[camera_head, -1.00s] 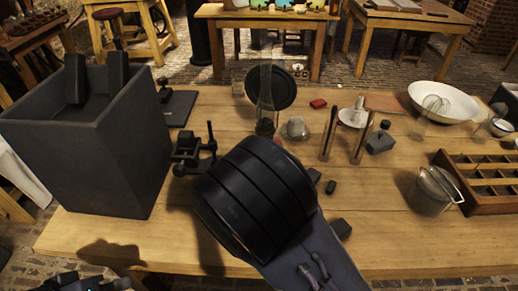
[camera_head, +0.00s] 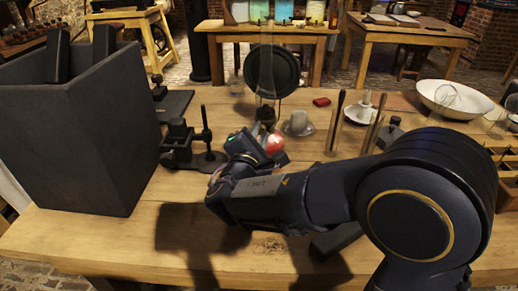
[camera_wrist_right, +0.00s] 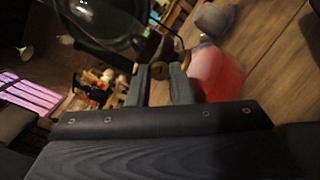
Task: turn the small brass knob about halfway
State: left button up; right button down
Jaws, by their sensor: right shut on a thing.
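The small brass knob (camera_wrist_right: 158,71) shows in the right wrist view between my two grey fingertips. My right gripper (camera_wrist_right: 160,80) is shut on it. In the head view my right gripper (camera_head: 248,146) reaches to the base of a tall clear glass vessel (camera_head: 266,85); the knob cannot be made out there. The curved glass (camera_wrist_right: 105,20) shows in the upper left of the wrist view. A red rounded thing (camera_head: 272,143) is close beside the gripper; it is blurred red in the wrist view (camera_wrist_right: 215,76). My left gripper is not in view.
A black disc (camera_head: 285,75) stands behind the glass. A black clamp stand (camera_head: 190,145) is left of the gripper, near a tall dark box (camera_head: 85,140). A small metal cup (camera_head: 298,122) and upright rods (camera_head: 336,122) are to the right.

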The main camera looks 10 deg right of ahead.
jog(key=m+b, duration=0.1)
jog(key=b, duration=0.1)
jog(key=m+b, duration=0.3)
jog(key=b, duration=0.2)
jog(key=shift+f+m, duration=0.3)
jog(key=shift+m, duration=0.1)
jog(key=shift+r+m+b, duration=0.2)
jog(key=shift+m+b, duration=0.6)
jog(key=shift+b, duration=0.3)
jog(key=c, duration=1.3)
grip_release()
jog(key=shift+r, duration=0.1)
jog(key=shift+s, duration=0.1)
jog(key=p+v, duration=0.1)
jog(key=v, duration=0.6)
jog(key=shift+s+a, duration=0.2)
jog(key=shift+s, duration=0.1)
